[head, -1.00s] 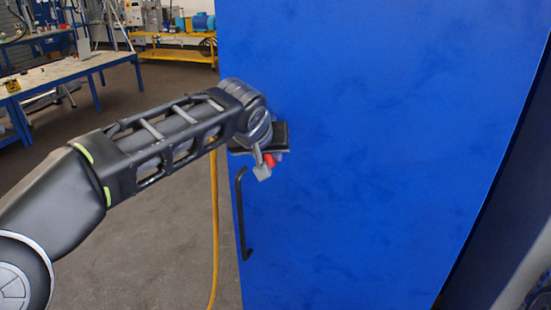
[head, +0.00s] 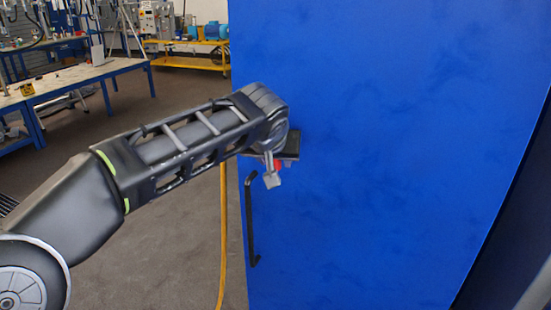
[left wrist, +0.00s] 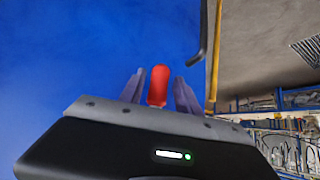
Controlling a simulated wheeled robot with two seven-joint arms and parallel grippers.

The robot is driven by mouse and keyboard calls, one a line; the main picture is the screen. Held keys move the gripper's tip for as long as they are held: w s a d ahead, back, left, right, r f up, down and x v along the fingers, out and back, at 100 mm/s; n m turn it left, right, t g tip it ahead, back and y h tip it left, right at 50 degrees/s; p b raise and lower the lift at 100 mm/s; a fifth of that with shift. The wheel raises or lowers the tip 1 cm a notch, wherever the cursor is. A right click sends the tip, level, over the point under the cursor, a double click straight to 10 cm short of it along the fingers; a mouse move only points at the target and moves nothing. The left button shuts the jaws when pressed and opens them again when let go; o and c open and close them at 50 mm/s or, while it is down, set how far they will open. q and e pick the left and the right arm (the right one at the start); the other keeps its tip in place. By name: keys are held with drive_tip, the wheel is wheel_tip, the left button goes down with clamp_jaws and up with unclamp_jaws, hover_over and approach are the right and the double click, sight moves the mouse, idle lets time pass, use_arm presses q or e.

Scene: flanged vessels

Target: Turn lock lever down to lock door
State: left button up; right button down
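The lock lever has a red grip (left wrist: 158,86), which stands between the two fingers of my left gripper (left wrist: 160,92) in the left wrist view. Narrow gaps seem to show on both sides of it, so the fingers look open around it. In the head view only a bit of the red grip (head: 278,165) shows, beside my left gripper (head: 271,178); the rest of the lever is hidden behind the wrist. The blue door (head: 370,150) fills the right of the head view. My right gripper is not in view.
A black pull handle (head: 250,222) is on the door below the lever, close to my left gripper. A yellow vertical pole or hose (head: 223,240) runs beside the door's left edge. Workbenches (head: 75,78) and a yellow cart (head: 185,62) stand far behind, with open floor between.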

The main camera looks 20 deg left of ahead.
use_arm(q)
drive_tip(key=shift+o, duration=0.4)
drive_tip(key=shift+r, duration=0.1)
drive_tip(key=b+v, duration=0.1)
drive_tip(key=v, duration=0.6)
drive_tip(key=shift+s+d+r, duration=0.15)
drive_tip(key=shift+s+r, duration=0.05)
drive_tip(key=shift+s, duration=0.1)
